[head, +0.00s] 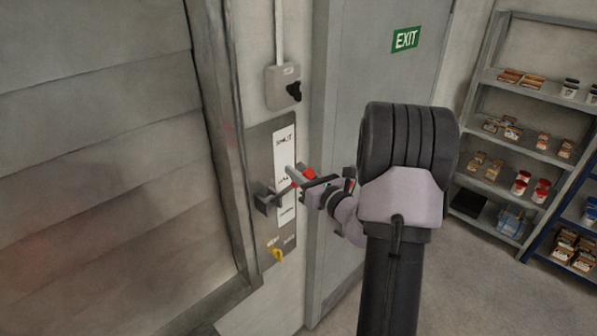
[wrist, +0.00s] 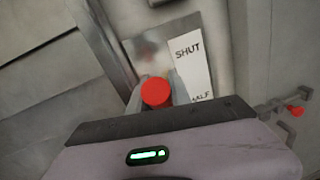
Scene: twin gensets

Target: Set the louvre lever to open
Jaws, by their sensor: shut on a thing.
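The louvre lever is mounted on a grey wall plate (head: 285,238), with its dark pivot block (head: 265,200) at the plate's left. A white label strip (head: 285,150) reads SHUT at the top; the words below are small in the head view. In the wrist view the strip (wrist: 188,70) shows SHUT and, lower, HALF. My gripper (head: 298,178) is shut on the lever's red knob (wrist: 156,92), which sits between the fingers. The lever's end appears near the strip's middle word, but its exact setting is unclear. My wrist partly covers the lever in the head view.
Large louvre slats (head: 100,160) fill the left. A grey box with a black rotary knob (head: 293,91) is above the plate, and a small yellow part (head: 277,254) is low on it. A grey door (head: 375,50) stands right, then loaded shelves (head: 535,85).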

